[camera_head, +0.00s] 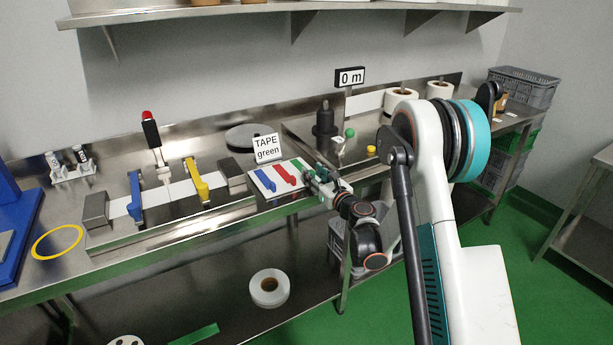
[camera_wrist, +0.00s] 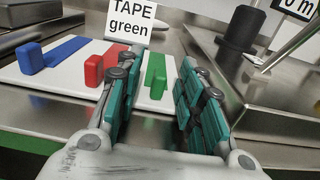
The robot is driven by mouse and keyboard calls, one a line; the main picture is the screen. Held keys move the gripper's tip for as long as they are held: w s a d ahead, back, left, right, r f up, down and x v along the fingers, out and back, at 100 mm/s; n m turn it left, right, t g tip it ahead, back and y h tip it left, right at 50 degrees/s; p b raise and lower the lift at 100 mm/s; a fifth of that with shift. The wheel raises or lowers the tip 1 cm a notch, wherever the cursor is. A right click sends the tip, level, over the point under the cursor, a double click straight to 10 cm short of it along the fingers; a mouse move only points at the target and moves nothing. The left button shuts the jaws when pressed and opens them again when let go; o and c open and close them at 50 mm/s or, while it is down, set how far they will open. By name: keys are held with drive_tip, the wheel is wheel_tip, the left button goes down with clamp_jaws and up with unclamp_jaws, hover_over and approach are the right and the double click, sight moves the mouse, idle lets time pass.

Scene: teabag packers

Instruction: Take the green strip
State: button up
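The green strip (camera_wrist: 155,76) lies on a white board (camera_wrist: 56,87), to the right of a red strip (camera_wrist: 104,65) and a blue strip (camera_wrist: 52,54). In the head view the green strip (camera_head: 298,164) is partly hidden by my gripper (camera_head: 316,181). My gripper (camera_wrist: 160,90) is open, with teal finger pads apart. In the wrist view the green strip shows between the fingers, its near end toward me; I cannot tell whether the fingers touch it. A sign (camera_head: 267,148) reading "TAPE green" stands behind the board.
A black cylinder (camera_wrist: 240,32) stands behind and right of the board. Blue and yellow clamps (camera_head: 198,180) stand on the steel bench to the left. A green ball (camera_head: 350,132) and a yellow ball (camera_head: 371,150) are to the right. A metal shelf (camera_head: 290,14) hangs above.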

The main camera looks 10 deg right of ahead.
drive_tip(key=shift+w+a, duration=0.15)
drive_tip(key=shift+w, duration=0.45)
drive_tip(key=shift+r, duration=0.1)
clamp_jaws()
